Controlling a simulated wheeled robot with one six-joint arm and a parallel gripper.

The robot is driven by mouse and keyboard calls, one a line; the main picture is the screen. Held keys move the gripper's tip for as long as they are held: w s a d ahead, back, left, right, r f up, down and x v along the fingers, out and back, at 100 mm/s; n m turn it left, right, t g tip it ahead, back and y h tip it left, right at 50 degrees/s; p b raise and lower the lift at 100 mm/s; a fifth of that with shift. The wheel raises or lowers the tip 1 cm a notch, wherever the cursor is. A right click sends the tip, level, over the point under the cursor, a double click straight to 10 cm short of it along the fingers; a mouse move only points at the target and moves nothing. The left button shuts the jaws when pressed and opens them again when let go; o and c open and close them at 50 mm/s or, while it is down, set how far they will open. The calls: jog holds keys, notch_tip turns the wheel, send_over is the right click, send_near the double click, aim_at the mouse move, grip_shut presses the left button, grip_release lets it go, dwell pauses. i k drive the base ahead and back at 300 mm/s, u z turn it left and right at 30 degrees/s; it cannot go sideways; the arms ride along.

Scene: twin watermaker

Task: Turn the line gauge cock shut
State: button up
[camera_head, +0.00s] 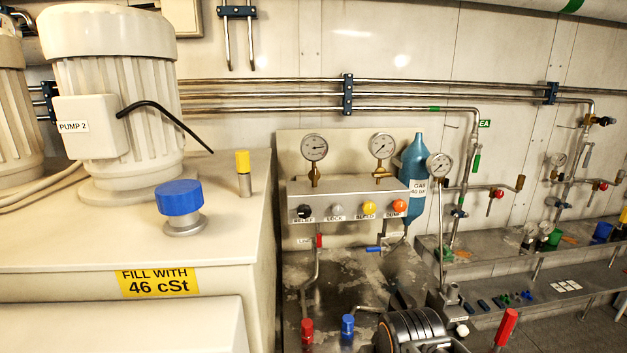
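I cannot tell for sure which cock serves the line gauge. Two round gauges, left (314,148) and right (382,146), stand above the block. My gripper is not in view.
The block (345,195) carries black, grey, yellow and orange knobs. A blue gas bottle (414,165) stands at its right. Red (307,330) and blue (347,327) caps, a ribbed dark cylinder (412,330) and a red lever (506,327) stand in front. A cream tank (80,225) fills the left.

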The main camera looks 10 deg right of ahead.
aim_at(315, 175)
jog(key=k, duration=1)
jog(key=z, duration=1.3)
jog(key=i, duration=1.1)
jog(key=u, duration=1.85)
jog(key=i, duration=0.5)
jog(key=u, duration=0.05)
